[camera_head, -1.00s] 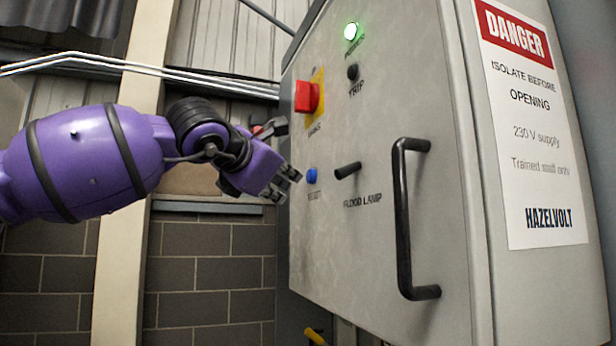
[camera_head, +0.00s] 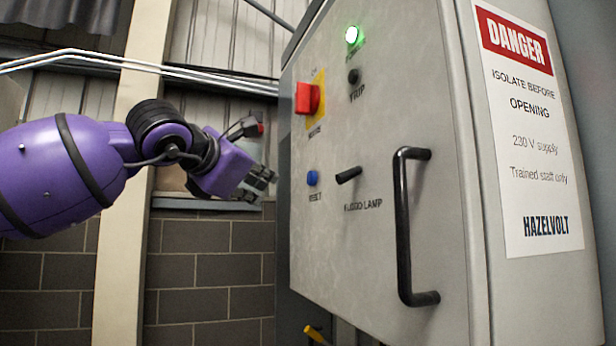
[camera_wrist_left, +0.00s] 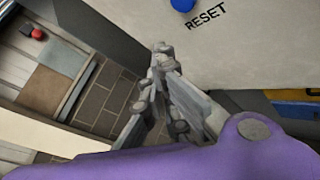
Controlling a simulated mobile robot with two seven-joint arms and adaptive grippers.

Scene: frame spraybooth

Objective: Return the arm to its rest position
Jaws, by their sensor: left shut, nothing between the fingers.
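My left arm, purple with black bands, comes in from the left in the head view. Its gripper (camera_head: 262,181) is shut and empty, a short way left of the grey control cabinet (camera_head: 385,260) and clear of its face. In the left wrist view, the shut fingers (camera_wrist_left: 163,52) show below the blue reset button (camera_wrist_left: 182,5) and its RESET label. My right arm and gripper are in neither view.
The cabinet carries a red switch (camera_head: 307,97), a blue reset button (camera_head: 312,178), a black flood lamp switch (camera_head: 349,175), a lit green lamp (camera_head: 352,35) and a protruding black door handle (camera_head: 402,225). A cream post (camera_head: 120,260) stands behind my arm.

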